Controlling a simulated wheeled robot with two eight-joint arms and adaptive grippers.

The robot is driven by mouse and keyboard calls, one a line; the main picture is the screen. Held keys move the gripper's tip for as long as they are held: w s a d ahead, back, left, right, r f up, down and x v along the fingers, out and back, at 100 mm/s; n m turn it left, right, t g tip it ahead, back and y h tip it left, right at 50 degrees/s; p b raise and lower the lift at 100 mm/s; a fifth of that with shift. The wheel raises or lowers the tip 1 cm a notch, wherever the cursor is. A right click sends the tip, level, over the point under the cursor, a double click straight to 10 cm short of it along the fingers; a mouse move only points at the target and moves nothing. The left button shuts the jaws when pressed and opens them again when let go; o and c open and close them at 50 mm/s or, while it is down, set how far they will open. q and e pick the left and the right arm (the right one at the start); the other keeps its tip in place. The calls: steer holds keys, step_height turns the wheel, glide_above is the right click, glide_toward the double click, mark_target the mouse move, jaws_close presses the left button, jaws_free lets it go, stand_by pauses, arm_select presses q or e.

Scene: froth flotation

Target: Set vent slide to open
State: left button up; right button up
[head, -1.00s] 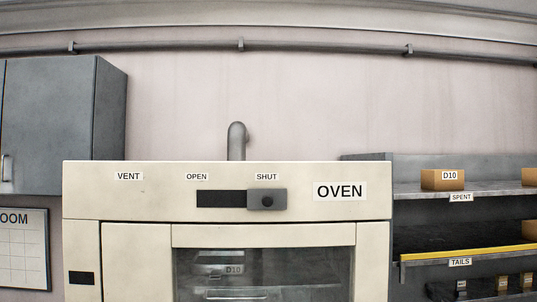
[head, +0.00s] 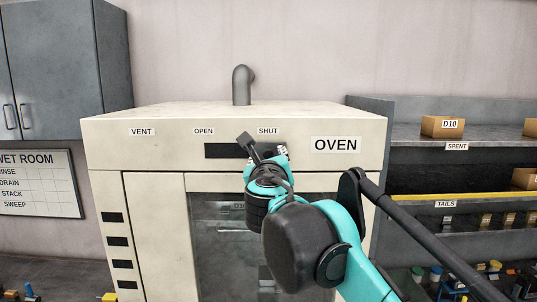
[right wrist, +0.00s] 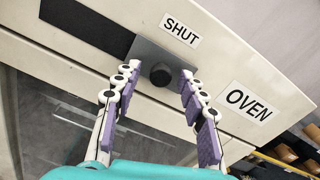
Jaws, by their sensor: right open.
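The vent slide is a grey plate with a dark round knob (right wrist: 160,75) on the oven's upper front panel. In the right wrist view it sits at the SHUT label (right wrist: 181,30), at the end of a dark slot (right wrist: 85,25). In the head view the slot (head: 222,151) shows, but my right gripper (head: 265,150) hides the knob. The OPEN label (head: 203,131) is above the slot's left end. My right gripper also shows in the right wrist view (right wrist: 157,80), open, its fingers on either side of the knob, with gaps visible. My left gripper is not in view.
The cream oven (head: 150,160) has a glass door (head: 215,245) below the panel and a grey pipe (head: 242,85) on top. Shelves (head: 410,135) with boxes stand at the right. A grey cabinet (head: 70,70) hangs at the left.

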steer(key=shift+w, duration=0.3)
steer(key=shift+s, duration=0.1)
jaws_close()
steer(key=a+p, duration=0.2)
steer(key=a, duration=1.2)
steer(key=shift+a+r+p, duration=0.1)
steer(key=shift+a+p, duration=0.05)
steer(key=shift+p, duration=0.25)
steer(key=shift+c, duration=0.4)
jaws_free()
steer(key=shift+o, duration=0.4)
steer(key=shift+a, duration=0.2)
